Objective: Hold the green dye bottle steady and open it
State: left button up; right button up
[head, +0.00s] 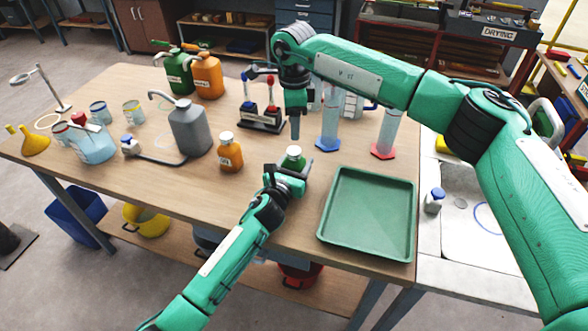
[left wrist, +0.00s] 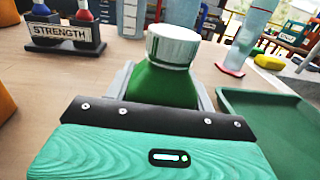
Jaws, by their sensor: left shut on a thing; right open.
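The green dye bottle (head: 293,162) stands upright near the front of the wooden table, with its white ribbed cap (head: 294,151) on. In the left wrist view the green body (left wrist: 160,86) and the white cap (left wrist: 173,46) fill the middle. My left gripper (head: 290,172) is shut on the bottle's body, one finger on each side, with the cap clear above the fingers. The gripper hides the lower part of the bottle. My right gripper (head: 295,132) points down above and behind the bottle, open and empty, apart from the cap.
A green tray (head: 327,236) lies to the right of the bottle. An orange bottle (head: 230,155) and a grey wash bottle (head: 190,128) stand to the left. Cylinders with blue (head: 328,146) and red (head: 383,151) bases and a strength rack (head: 262,124) stand behind.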

aim_at(294, 150)
jog(key=m, duration=1.3)
jog(key=shift+m, duration=0.3)
jog(key=m, duration=1.3)
jog(key=shift+m, duration=0.3)
jog(key=m, duration=0.4)
jog(key=shift+m, duration=0.3)
jog(key=m, duration=0.3)
jog(key=shift+m, duration=0.4)
jog(key=shift+f, duration=0.35)
notch_tip(294, 150, down, 7)
jog(key=shift+f, duration=0.15)
